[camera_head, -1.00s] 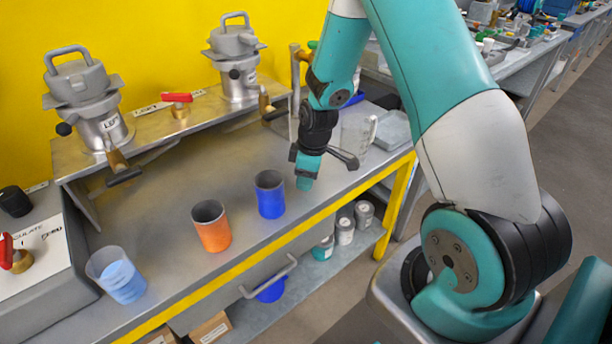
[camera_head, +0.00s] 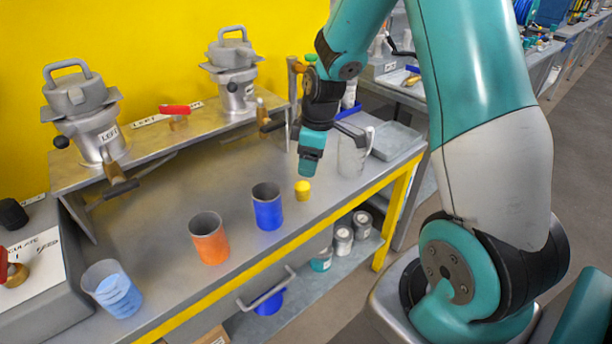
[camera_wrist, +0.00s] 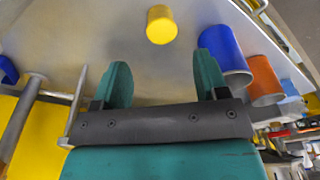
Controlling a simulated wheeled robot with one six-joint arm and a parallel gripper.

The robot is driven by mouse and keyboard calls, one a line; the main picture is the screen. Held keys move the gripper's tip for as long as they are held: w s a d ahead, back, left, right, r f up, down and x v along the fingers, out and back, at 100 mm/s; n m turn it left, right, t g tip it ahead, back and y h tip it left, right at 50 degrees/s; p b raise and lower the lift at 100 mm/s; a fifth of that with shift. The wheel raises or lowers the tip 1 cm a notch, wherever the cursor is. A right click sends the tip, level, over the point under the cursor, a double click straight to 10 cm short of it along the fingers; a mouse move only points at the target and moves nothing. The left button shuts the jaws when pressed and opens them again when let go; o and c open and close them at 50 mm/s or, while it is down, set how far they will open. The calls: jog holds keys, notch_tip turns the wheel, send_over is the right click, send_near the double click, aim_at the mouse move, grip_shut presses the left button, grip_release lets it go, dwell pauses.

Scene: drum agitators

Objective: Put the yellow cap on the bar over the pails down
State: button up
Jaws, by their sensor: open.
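A small yellow cap (camera_head: 303,190) stands on the grey bench top, near its front edge and to the right of the blue cup (camera_head: 267,207). My gripper (camera_head: 310,172) points down above the cap, apart from it. In the wrist view the two teal fingers of my gripper (camera_wrist: 162,75) are spread with nothing between them. The yellow cap (camera_wrist: 161,26) shows there beyond the fingertips. A bar-shaped drawer handle (camera_head: 267,290) sits on the bench front, above a blue pail (camera_head: 269,303).
An orange cup (camera_head: 209,240) and a clear cup with blue contents (camera_head: 113,290) stand left of the blue cup. A clear jug (camera_head: 352,152) and a grey tray (camera_head: 396,141) stand at the right. A raised shelf (camera_head: 150,135) with two metal vessels runs along the back.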

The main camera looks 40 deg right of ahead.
jog(key=s+a+r+y, duration=0.2)
jog(key=s+a+r, duration=0.5)
jog(key=a+r, duration=0.5)
jog(key=s+a+r+m+g+y, duration=0.1)
jog(key=s+a+r, duration=0.2)
jog(key=s+a, duration=0.7)
jog(key=s, duration=0.4)
jog(key=shift+s+a+r+m, duration=0.2)
jog(key=shift+s+r+m, duration=0.1)
jog(key=shift+r, duration=0.1)
